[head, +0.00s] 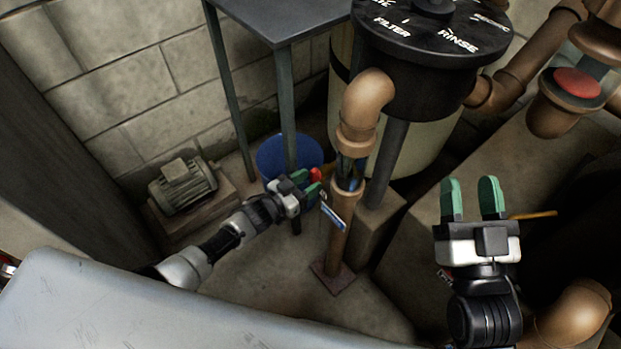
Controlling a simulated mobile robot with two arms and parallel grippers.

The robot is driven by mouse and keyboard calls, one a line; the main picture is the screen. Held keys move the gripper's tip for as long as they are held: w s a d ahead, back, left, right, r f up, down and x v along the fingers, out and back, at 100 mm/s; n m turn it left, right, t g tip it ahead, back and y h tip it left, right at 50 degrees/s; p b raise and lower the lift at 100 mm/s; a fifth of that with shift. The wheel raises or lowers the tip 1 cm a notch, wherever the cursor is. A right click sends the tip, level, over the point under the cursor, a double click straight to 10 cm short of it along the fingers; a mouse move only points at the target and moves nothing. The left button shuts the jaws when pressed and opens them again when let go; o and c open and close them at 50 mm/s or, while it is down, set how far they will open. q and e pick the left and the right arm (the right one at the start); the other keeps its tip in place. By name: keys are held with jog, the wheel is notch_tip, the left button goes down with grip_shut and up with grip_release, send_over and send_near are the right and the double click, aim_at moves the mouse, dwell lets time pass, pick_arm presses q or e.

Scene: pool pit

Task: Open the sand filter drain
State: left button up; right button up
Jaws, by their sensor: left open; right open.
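The sand filter is a beige tank (420,150) with a black valve head (428,40) lettered FILTER and RINSE, at the upper middle. A copper-coloured pipe (338,240) runs from the valve head down to a floor plate. A small red part (316,174) shows beside this pipe, close to the tips of my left gripper (311,184). My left gripper is open; I cannot tell whether it touches the red part. My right gripper (473,197) is open and empty, its green fingers pointing up the picture, right of the tank. I cannot clearly make out the drain.
A blue bucket (272,152) stands behind my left gripper, under a dark table (290,14). A motor (183,187) sits on a block at the left. A red-faced fitting (577,83) and thick pipes crowd the right. Bare floor (275,265) shows at the lower middle.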

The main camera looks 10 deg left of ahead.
pick_arm(q)
jog(key=shift+s+a, duration=0.1)
jog(key=shift+s, duration=0.05)
jog(key=p+v, duration=0.3)
jog(key=v, duration=0.3)
jog(key=shift+s+a, duration=0.2)
jog(key=shift+s, duration=0.05)
pick_arm(e)
notch_tip(320, 180, down, 9)
jog(key=d+g+h, duration=0.1)
jog(key=g+h, duration=0.1)
jog(key=g, duration=0.5)
jog(key=shift+s+d+r+g+h, duration=0.2)
jog(key=shift+s+d+g+h, duration=0.05)
jog(key=shift+d+g+h, duration=0.15)
